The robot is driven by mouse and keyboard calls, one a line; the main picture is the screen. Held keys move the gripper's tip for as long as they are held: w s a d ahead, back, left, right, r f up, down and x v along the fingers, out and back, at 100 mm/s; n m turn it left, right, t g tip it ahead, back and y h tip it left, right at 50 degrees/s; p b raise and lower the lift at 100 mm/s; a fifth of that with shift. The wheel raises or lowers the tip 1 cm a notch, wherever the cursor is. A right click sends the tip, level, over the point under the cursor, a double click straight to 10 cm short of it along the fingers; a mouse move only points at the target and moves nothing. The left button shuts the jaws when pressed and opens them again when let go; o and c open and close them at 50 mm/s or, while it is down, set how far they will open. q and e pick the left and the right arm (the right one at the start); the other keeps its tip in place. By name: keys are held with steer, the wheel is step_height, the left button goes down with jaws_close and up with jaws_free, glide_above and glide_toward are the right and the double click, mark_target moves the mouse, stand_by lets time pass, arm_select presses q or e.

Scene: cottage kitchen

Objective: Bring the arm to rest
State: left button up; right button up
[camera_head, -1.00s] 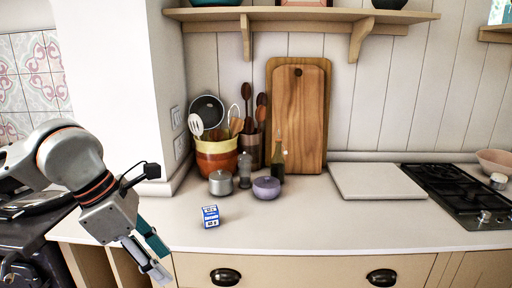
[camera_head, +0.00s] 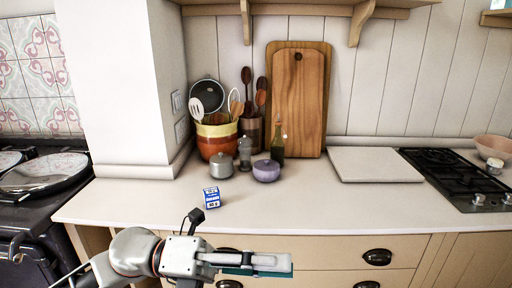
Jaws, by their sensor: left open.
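My left gripper (camera_head: 286,263) is in front of the drawers at the bottom of the head view, below the counter's front edge, with its fingers pointing right. It is open, and nothing shows between its fingers. My left arm comes in from the lower left. My right gripper is not in view.
The counter (camera_head: 330,205) has clear room along its front. A small blue and white box (camera_head: 212,198) stands near its left front. A grey pot (camera_head: 221,166), a purple bowl (camera_head: 266,171) and a utensil crock (camera_head: 216,142) stand behind. Drawers (camera_head: 340,252) are behind my gripper.

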arm_select(q)
steer(key=w+a+f+n+t+h, duration=0.1)
steer(key=w+a+f+n+t, duration=0.3)
steer(key=w+n+t, duration=0.75)
steer(key=a+f+n+t+y, duration=0.4)
steer(key=f+n, duration=0.3)
steer(key=n, duration=0.2)
steer(key=a+f+n+t+y, duration=0.4)
steer(key=f+n+t+y, duration=0.15)
steer(key=n, duration=0.35)
steer(key=s+a+f+n+g+y, duration=0.1)
steer(key=s+a+f+n+y, duration=0.1)
steer(key=f, duration=0.6)
steer(key=s+a+f+n+g+y, duration=0.2)
steer(key=a+f+n+y, duration=0.1)
steer(key=f, duration=0.5)
steer(key=shift+s+a+n, duration=0.35)
steer(key=shift+a+n, duration=0.15)
steer(key=shift+n, duration=0.05)
steer(key=s+a+f+n+g+y, duration=0.1)
steer(key=s+f, duration=0.3)
steer(key=s+a+f+n+g+y, duration=0.1)
steer(key=s+a+f+g, duration=0.1)
steer(key=f, duration=0.3)
steer(key=s+a+f+n+g+y, duration=0.1)
steer(key=s+a+f+n, duration=0.1)
steer(key=s+f, duration=0.2)
steer(key=shift+s+f, duration=0.15)
steer(key=shift+s, duration=0.65)
steer(key=shift+c, duration=0.3)
